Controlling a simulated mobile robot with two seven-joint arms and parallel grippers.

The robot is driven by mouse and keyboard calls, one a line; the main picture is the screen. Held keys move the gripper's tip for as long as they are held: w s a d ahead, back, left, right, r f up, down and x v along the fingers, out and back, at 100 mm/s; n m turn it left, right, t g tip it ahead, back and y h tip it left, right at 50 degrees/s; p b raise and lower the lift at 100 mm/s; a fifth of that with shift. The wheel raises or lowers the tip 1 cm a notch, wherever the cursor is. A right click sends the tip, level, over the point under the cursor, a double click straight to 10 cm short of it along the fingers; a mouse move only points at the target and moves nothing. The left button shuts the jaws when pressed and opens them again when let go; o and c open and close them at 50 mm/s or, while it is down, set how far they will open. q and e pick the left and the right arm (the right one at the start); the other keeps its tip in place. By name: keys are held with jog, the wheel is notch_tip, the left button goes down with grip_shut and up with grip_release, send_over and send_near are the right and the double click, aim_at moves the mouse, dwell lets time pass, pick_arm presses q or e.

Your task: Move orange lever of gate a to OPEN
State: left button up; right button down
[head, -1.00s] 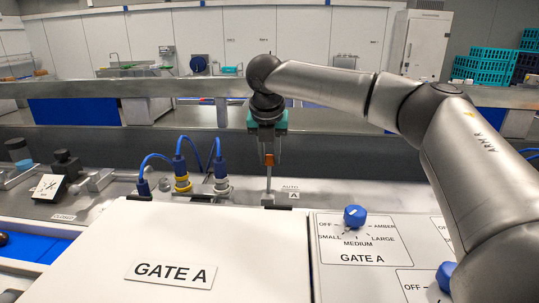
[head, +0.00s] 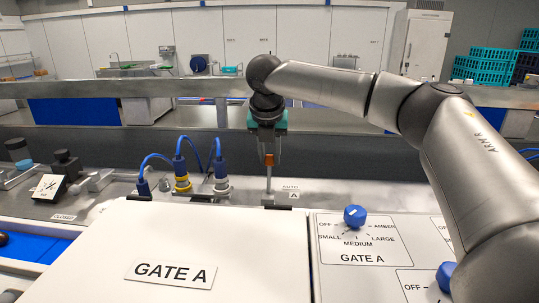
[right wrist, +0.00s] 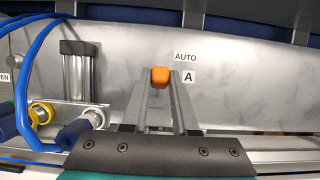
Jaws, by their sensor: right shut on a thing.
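The orange lever (head: 268,184) of gate A stands about upright on the grey deck behind the white GATE A cover, beside labels AUTO and A (head: 294,195). My right gripper (head: 269,159) points down from above and is shut on the lever's orange top. In the right wrist view the orange knob (right wrist: 160,77) sits between the two finger bars, left of the AUTO label (right wrist: 185,57). A label cut off at that view's left edge (right wrist: 4,78) shows "PEN". My left gripper is not in view.
Blue cables with yellow and grey connectors (head: 182,180) stand just left of the lever. The white GATE A cover (head: 230,230) lies in front. A blue dial (head: 354,217) sits on the panel to the right. A long metal beam (head: 180,88) runs behind.

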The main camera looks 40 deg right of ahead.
aim_at(269, 165)
jog(key=s+a+t+h+p, duration=0.1)
jog(key=p, duration=0.2)
jog(key=s+a+r+t+p, duration=0.1)
jog(key=p, duration=0.2)
jog(key=shift+s+h+p, duration=0.15)
jog(key=shift+h+p, duration=0.2)
jog(key=shift+h, duration=0.05)
jog(key=shift+s+a+f+t+h+p, duration=0.15)
jog(key=shift+s+a+t+h+p, duration=0.2)
jog(key=shift+t+p, duration=0.3)
jog(key=shift+s+a+f+t+h, duration=0.1)
jog(key=shift+s+a+t+h, duration=0.15)
jog(key=shift+s+t+h, duration=0.15)
jog(key=shift+s+a+f+t+h, duration=0.15)
jog(key=shift+s+a+t+h, duration=0.2)
jog(key=shift+s+t+h, duration=0.15)
jog(key=c, duration=0.7)
grip_release()
